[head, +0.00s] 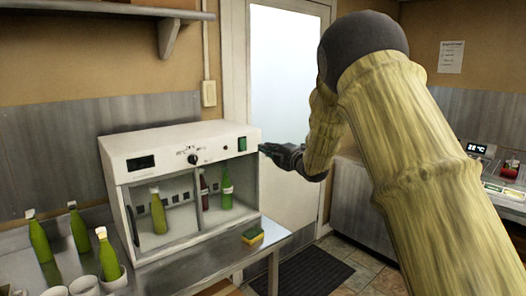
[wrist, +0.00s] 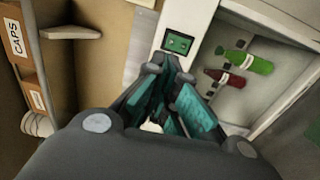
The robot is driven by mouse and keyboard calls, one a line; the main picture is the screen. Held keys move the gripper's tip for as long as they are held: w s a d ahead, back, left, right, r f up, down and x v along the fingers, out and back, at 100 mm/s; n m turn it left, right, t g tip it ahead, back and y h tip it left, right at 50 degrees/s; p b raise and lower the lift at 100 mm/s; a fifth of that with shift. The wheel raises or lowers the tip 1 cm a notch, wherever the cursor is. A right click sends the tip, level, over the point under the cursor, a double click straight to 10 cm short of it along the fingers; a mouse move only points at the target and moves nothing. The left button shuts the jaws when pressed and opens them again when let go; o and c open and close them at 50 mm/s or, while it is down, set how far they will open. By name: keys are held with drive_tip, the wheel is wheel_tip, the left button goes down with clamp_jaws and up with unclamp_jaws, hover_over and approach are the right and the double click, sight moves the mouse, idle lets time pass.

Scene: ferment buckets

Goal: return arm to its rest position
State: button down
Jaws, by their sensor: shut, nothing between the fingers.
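My arm (head: 405,150), in a pale woody-looking cover, reaches in from the right of the head view. My gripper (head: 270,151) points left beside the upper right corner of the white cabinet (head: 172,139), near its green switch (head: 242,144); I cannot tell whether it touches. In the wrist view, my gripper (wrist: 167,78) has teal finger pads drawn together with nothing held. The green switch (wrist: 179,43) shows just beyond the fingertips.
The cabinet holds green bottles (head: 227,188) and a red one (head: 204,192). More green bottles (head: 108,257) and a sponge (head: 252,236) are on the metal table (head: 192,262). A shelf (head: 140,10) hangs above. A floor mat (head: 303,273) lies right of the table.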

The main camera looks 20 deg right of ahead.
drive_tip(key=shift+s+r, duration=0.15)
drive_tip(key=shift+s, duration=0.05)
drive_tip(key=s+f+m+g+h, duration=0.1)
drive_tip(key=s+f+m+h, duration=0.15)
drive_tip(key=f, duration=0.95)
drive_tip(key=s+f+m+g+h, duration=0.1)
drive_tip(key=s+f+m, duration=0.3)
drive_tip(key=f, duration=0.7)
drive_tip(key=s+a+f+m+g+h, duration=0.15)
drive_tip(key=s+f+m, duration=0.25)
drive_tip(key=s+f, duration=0.6)
drive_tip(key=s+f+m+g+h, duration=0.1)
drive_tip(key=s+f+m+g, duration=0.35)
drive_tip(key=f, duration=0.95)
drive_tip(key=s+a+f+m+g, duration=0.1)
drive_tip(key=s+f, duration=0.3)
drive_tip(key=s, duration=0.3)
drive_tip(key=s+f+m, duration=0.1)
drive_tip(key=s+f, duration=0.3)
drive_tip(key=s, duration=0.3)
drive_tip(key=s+a+f+m+g, duration=0.1)
drive_tip(key=s+f+m+g, duration=0.2)
drive_tip(key=s, duration=1.4)
drive_tip(key=s+a+f+m+g+h, duration=0.1)
drive_tip(key=s+f+g, duration=0.4)
drive_tip(key=s, duration=1.1)
drive_tip(key=shift+s+a+m+h, duration=0.35)
drive_tip(key=shift+a+m, duration=0.2)
drive_tip(key=shift+m, duration=0.55)
